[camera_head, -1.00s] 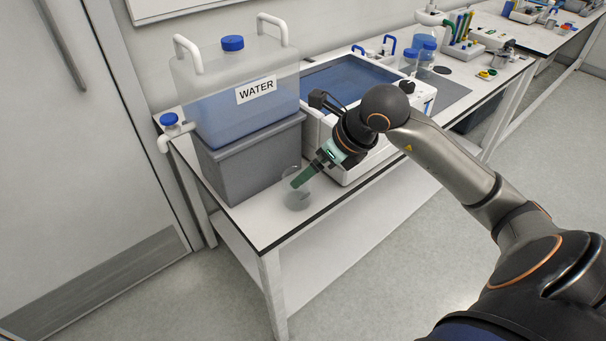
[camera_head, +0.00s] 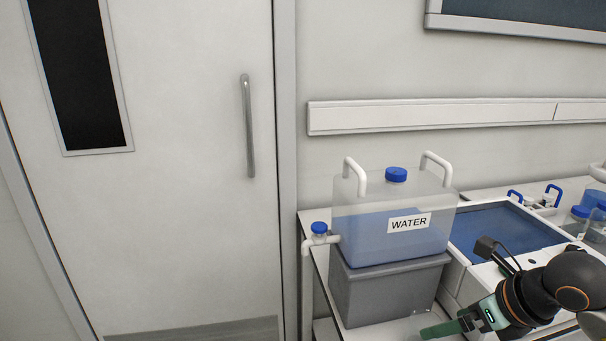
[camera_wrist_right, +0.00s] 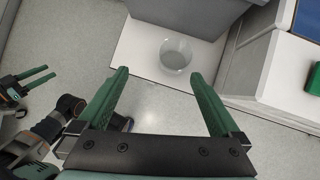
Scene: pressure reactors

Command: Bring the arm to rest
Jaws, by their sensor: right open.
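My right gripper (camera_head: 440,330) is at the bottom right of the head view, with green fingers pointing left near the front of the bench. In the right wrist view its two green fingers (camera_wrist_right: 164,100) are wide apart with nothing between them. A clear, round glass vessel (camera_wrist_right: 175,53) stands on the white bench top beyond the fingertips, apart from them. My left gripper (camera_wrist_right: 32,80) shows at the left edge of the right wrist view, its two green fingers apart and empty over the floor. It is not in the head view.
A water tank (camera_head: 385,235) labelled WATER, with a tap (camera_head: 320,235), stands on a grey box (camera_head: 385,290). A white unit with a blue top (camera_head: 505,232) is to its right, close to my right arm. A door (camera_head: 190,170) is at the left. Floor (camera_wrist_right: 165,110) shows below the bench edge.

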